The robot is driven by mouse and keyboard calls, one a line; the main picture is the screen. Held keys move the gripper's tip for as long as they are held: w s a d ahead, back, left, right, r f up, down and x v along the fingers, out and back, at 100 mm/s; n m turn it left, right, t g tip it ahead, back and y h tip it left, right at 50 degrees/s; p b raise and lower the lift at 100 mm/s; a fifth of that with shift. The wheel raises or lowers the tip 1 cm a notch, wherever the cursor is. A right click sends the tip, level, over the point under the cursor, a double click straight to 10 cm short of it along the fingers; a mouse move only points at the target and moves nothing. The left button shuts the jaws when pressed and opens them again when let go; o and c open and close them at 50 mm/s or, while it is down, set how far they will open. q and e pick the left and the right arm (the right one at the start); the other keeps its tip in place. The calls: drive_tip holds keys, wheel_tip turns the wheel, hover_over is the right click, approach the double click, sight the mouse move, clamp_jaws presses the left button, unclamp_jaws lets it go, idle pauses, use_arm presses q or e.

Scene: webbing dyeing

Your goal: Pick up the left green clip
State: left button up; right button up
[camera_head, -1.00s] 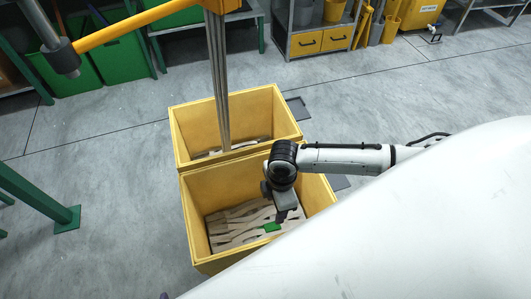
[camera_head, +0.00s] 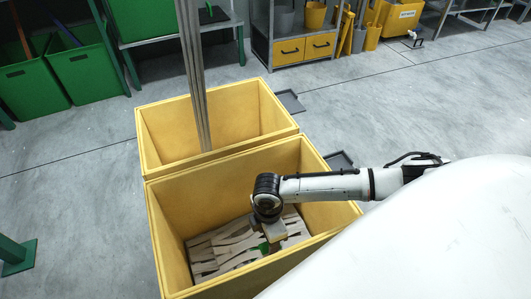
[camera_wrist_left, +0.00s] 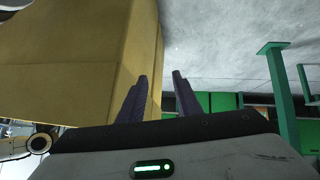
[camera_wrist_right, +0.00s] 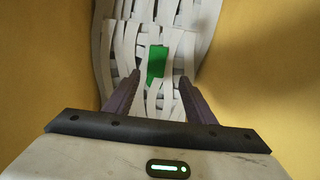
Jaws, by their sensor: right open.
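A green clip (camera_wrist_right: 157,65) sits on pale webbing strips (camera_wrist_right: 125,50) inside the near yellow box. It also shows as a small green patch in the head view (camera_head: 264,247), partly hidden by my right gripper. My right gripper (camera_wrist_right: 160,92) is open and reaches down into the box, its fingertips on either side below the clip in its wrist view, with nothing between them. I see only this one clip on the webbing. My left gripper (camera_wrist_left: 159,85) is open and empty outside a yellow box wall; it is out of the head view.
The near yellow box (camera_head: 165,235) has high walls around my right gripper. A second yellow box (camera_head: 150,130) stands behind it, with grey webbing (camera_head: 195,75) hanging into it. Green bins (camera_head: 88,75) and a shelf stand at the back. Grey floor lies around the boxes.

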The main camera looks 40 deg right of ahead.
sight(264, 250)
wheel_tip(264, 250, down, 3)
drive_tip(key=shift+b, duration=0.45)
drive_tip(key=f+b, duration=0.2)
drive_tip(key=f, duration=0.1)
drive_tip(key=f+b, duration=0.1)
drive_tip(key=shift+w+d+f, duration=0.25)
drive_tip(key=shift+w, duration=0.05)
drive_tip(key=shift+f, duration=0.25)
use_arm(q)
drive_tip(key=shift+w+d+f+m+g+h, duration=0.2)
drive_tip(key=shift+d+f+m+g, duration=0.1)
drive_tip(key=shift+d+f+g, duration=0.25)
drive_tip(key=shift+w+d+f+m+g+h, duration=0.1)
drive_tip(key=shift+d+f+m+g+h, duration=0.2)
drive_tip(key=shift+d+f, duration=0.35)
drive_tip(key=shift+r, duration=0.15)
use_arm(e)
drive_tip(key=shift+r, duration=0.1)
drive_tip(key=c, duration=1.2)
drive_tip(key=shift+o, duration=0.2)
